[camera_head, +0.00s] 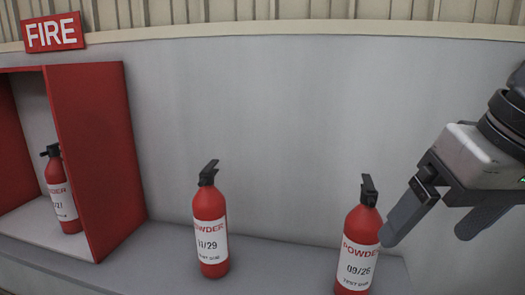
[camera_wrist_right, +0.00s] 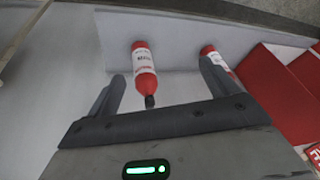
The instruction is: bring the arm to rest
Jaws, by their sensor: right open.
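My right gripper (camera_head: 428,238) is open and empty at the right of the head view, its fingers pointing down. Its left finger overlaps the right edge of a red fire extinguisher (camera_head: 358,250) labelled 09/26; I cannot tell whether they touch. That extinguisher stands upright on the grey ledge. The right wrist view shows both open fingers (camera_wrist_right: 162,92), with this extinguisher (camera_wrist_right: 144,62) seen upside down beyond the gap between them. My left gripper is in neither view.
A second red extinguisher (camera_head: 210,232) stands mid-ledge. A third (camera_head: 60,190) stands inside the red cabinet (camera_head: 95,150) at left, under a FIRE sign (camera_head: 53,32). The grey wall (camera_head: 280,110) runs behind. Ledge (camera_head: 285,262) between the two outer extinguishers is clear.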

